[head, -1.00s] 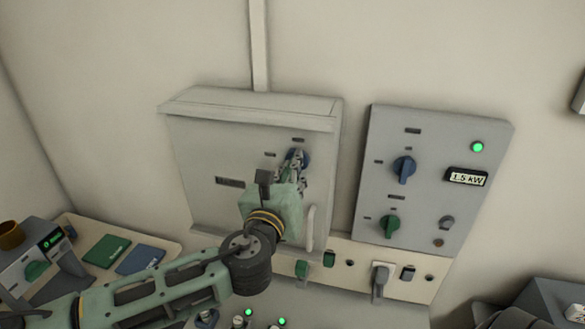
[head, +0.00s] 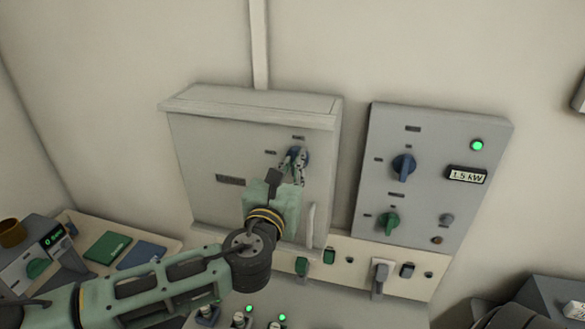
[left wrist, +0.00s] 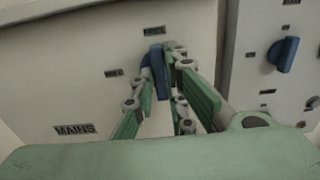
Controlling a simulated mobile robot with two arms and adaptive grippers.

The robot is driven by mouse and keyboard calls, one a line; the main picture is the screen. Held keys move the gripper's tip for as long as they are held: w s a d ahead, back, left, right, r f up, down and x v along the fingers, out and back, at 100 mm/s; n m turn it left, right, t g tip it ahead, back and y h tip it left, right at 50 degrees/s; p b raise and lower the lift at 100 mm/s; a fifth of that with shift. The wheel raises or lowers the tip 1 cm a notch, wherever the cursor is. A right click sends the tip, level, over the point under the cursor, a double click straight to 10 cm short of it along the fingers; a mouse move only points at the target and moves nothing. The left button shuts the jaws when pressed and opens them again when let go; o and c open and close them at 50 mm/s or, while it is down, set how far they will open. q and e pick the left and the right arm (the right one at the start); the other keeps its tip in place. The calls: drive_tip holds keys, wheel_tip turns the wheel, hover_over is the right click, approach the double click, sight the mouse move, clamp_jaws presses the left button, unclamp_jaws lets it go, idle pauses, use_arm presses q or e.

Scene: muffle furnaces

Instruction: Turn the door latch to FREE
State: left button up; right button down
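A blue rotary knob (head: 304,156) sits on the front of a grey wall box (head: 205,155). In the left wrist view the box reads "MAINS", and the blue knob (left wrist: 154,68) stands nearly upright. Small labels sit above and left of the knob; I cannot read them surely. My left gripper (head: 293,165) is at the knob, its fingers converging on either side. In the left wrist view my left gripper (left wrist: 160,77) looks closed on the knob and hides part of it. My right gripper is not in view.
A grey panel (head: 440,225) to the right carries a blue knob (head: 404,166), a green knob (head: 389,222) and a lit green lamp (head: 477,145). A pale vertical handle (head: 311,227) is below the left gripper. Sockets and switches line the strip below.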

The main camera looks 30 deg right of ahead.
use_arm(q)
drive_tip(key=o, duration=0.4)
drive_tip(key=v, duration=1.2)
idle(0.5)
